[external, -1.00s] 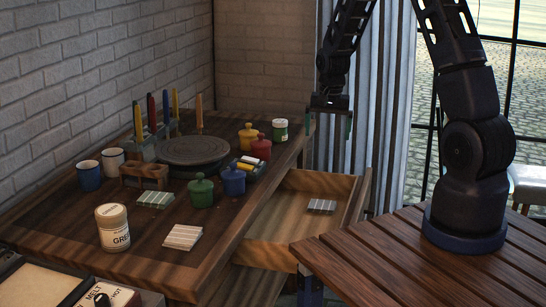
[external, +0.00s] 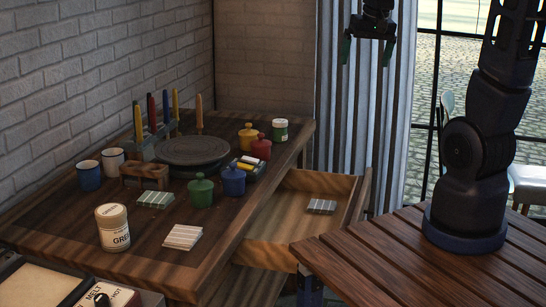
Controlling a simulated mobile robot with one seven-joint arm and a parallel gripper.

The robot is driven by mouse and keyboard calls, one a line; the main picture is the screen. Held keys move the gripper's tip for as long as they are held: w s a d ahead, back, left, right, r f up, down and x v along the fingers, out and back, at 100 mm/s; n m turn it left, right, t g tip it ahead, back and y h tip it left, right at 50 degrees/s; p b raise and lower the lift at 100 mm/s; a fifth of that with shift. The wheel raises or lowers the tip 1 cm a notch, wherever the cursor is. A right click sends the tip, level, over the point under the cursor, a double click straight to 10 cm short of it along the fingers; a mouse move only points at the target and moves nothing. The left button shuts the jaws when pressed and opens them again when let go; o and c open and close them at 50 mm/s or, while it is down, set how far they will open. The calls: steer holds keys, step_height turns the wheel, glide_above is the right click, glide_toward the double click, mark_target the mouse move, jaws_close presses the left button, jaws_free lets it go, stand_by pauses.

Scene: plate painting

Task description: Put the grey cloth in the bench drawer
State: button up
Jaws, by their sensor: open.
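A small grey striped folded cloth (external: 321,206) lies flat inside the open bench drawer (external: 277,228), toward its right side. The drawer is pulled out from the right side of the wooden bench. A greenish-grey folded cloth (external: 156,199) lies on the bench beside the wooden block, and a pale cream folded cloth (external: 183,237) lies near the front edge. My gripper (external: 368,52) is open and empty, high above and behind the drawer in front of the curtain, touching nothing.
The bench (external: 140,262) also holds a dark round turntable (external: 193,151), a tool rack, two mugs, several lidded coloured pots and a GREY-looking labelled jar (external: 112,228). A slatted wooden table (external: 400,246) carrying my arm's base stands close to the drawer's right front. Air above the drawer is clear.

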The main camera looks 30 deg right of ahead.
steer(key=s+r+n, duration=0.1)
steer(key=s+r, duration=0.2)
steer(key=s, duration=0.5)
steer(key=s+r+n+t, duration=0.1)
steer(key=s+r+n, duration=0.1)
steer(key=s, duration=0.5)
steer(key=shift+s+r+t, duration=0.3)
steer(key=shift+s+r, duration=0.1)
steer(key=shift+r, duration=0.15)
